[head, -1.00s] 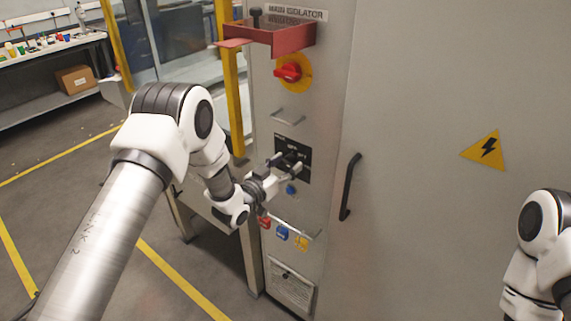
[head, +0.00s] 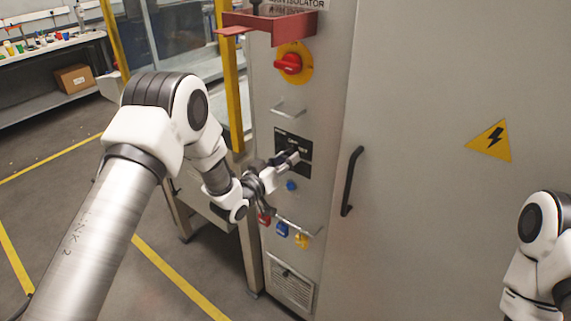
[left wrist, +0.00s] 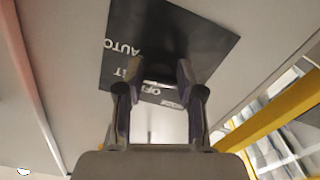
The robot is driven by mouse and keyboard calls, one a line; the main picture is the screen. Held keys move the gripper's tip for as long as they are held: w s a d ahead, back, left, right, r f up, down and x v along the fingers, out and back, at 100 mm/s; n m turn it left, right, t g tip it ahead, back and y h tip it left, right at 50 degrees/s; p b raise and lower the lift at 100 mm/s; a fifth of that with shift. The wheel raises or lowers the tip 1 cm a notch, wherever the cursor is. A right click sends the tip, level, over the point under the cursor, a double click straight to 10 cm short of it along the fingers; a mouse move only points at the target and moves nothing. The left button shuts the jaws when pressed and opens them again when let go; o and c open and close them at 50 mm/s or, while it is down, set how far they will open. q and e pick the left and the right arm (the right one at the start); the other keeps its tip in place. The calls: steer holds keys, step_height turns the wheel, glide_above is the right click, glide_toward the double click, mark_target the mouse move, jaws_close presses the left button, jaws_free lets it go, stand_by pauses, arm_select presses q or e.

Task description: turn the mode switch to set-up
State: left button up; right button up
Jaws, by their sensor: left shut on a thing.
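The mode switch sits on a black plate (head: 305,168) on the grey cabinet front, below the red isolator. My left gripper (head: 291,156) is at the plate, its fingers reaching in from the lower left and covering most of the switch. In the left wrist view the fingers (left wrist: 160,80) close on the dark switch knob (left wrist: 160,42) from both sides. The plate in that view (left wrist: 218,40) carries upside-down white lettering, with AUTO and OFF readable. The knob's pointing direction is hidden. My right gripper is out of view; only part of that arm shows at right.
The red rotary isolator (head: 289,64) and a red shelf (head: 275,24) are above. A black door handle (head: 351,181) stands to the right.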

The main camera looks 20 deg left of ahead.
arm_select(q)
steer(key=shift+r+n+b, duration=0.15)
steer(key=shift+n+b, duration=0.9)
steer(key=shift+n, duration=1.95)
steer(key=o, duration=1.1)
steer(key=v, duration=1.2)
